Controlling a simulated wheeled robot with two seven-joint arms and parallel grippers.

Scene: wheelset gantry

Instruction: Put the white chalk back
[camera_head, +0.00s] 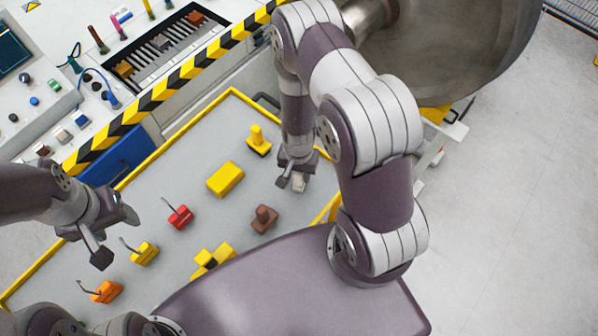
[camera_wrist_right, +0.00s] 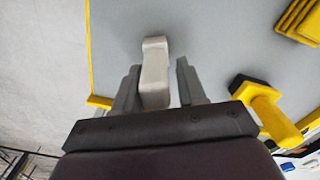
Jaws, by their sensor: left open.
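The white chalk (camera_wrist_right: 154,72) appears as a pale, blocky piece between the fingers of my right gripper (camera_wrist_right: 160,88) in the right wrist view. A gap shows between it and the right-hand finger; contact with the other finger is unclear. In the head view the right gripper (camera_head: 290,181) is low over the right part of the grey table, with the chalk (camera_head: 299,184) partly hidden at its fingers. My left gripper (camera_head: 117,236) is open and empty above the table's left side.
The grey table (camera_head: 200,205) has a yellow rim. On it are a yellow block (camera_head: 225,179), a yellow knobbed piece (camera_head: 258,141), a brown piece (camera_head: 264,219), and red (camera_head: 180,217), yellow (camera_head: 145,254) and orange (camera_head: 106,292) pieces with levers. A striped console edge (camera_head: 165,88) stands behind.

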